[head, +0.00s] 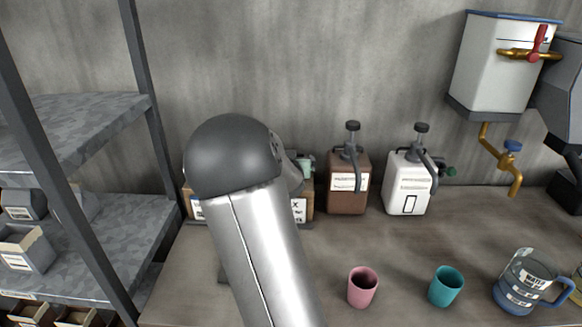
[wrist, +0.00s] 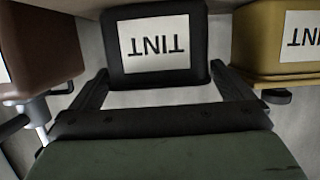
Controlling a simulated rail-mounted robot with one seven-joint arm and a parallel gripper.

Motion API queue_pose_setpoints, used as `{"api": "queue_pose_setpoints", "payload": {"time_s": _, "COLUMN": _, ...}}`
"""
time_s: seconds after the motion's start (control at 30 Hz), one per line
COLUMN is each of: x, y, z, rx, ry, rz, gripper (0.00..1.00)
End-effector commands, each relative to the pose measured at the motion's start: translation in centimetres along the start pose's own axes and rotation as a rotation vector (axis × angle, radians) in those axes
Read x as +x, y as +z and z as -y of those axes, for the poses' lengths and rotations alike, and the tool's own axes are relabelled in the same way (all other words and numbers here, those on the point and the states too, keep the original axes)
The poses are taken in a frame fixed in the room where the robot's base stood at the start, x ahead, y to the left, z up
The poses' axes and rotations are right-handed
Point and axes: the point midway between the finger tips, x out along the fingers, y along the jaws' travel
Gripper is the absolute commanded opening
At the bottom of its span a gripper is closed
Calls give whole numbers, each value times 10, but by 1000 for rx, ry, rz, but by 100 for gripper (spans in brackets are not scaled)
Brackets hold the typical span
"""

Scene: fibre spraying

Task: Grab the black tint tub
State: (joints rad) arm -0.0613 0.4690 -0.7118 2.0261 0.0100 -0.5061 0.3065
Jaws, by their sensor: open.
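The black tint tub (wrist: 203,68) shows at the top middle of the wrist view. Its white label reads TINT, upside down in the picture. My gripper (wrist: 160,72) is open, with one dark finger near each lower side of the tub. I cannot tell whether the fingers touch it or how far they reach along its sides. In the head view my arm covers the gripper, and I cannot make out the black tub there.
A yellow TINT tub (wrist: 262,45) is close on the right in the wrist view; a brown container (wrist: 48,50) is close on the left. In the head view, a brown pump bottle (head: 347,190), white pump bottle (head: 405,190), pink cup (head: 362,290) and teal cup (head: 445,288) stand on the counter.

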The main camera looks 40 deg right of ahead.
Motion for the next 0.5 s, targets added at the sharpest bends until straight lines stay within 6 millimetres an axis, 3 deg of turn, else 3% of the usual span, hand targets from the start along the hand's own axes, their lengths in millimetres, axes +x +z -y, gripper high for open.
{"api": "queue_pose_setpoints", "payload": {"time_s": 0.13, "x": 14, "y": 0, "z": 0, "rx": -1, "ry": 1, "rz": 1, "gripper": 100}}
{"api": "queue_pose_setpoints", "payload": {"time_s": 0.37, "x": 16, "y": 0, "z": 0, "rx": 1, "ry": 0, "rz": 0, "gripper": 100}}
{"api": "queue_pose_setpoints", "payload": {"time_s": 0.5, "x": 16, "y": 0, "z": 0, "rx": 1, "ry": 0, "rz": 0, "gripper": 67}}
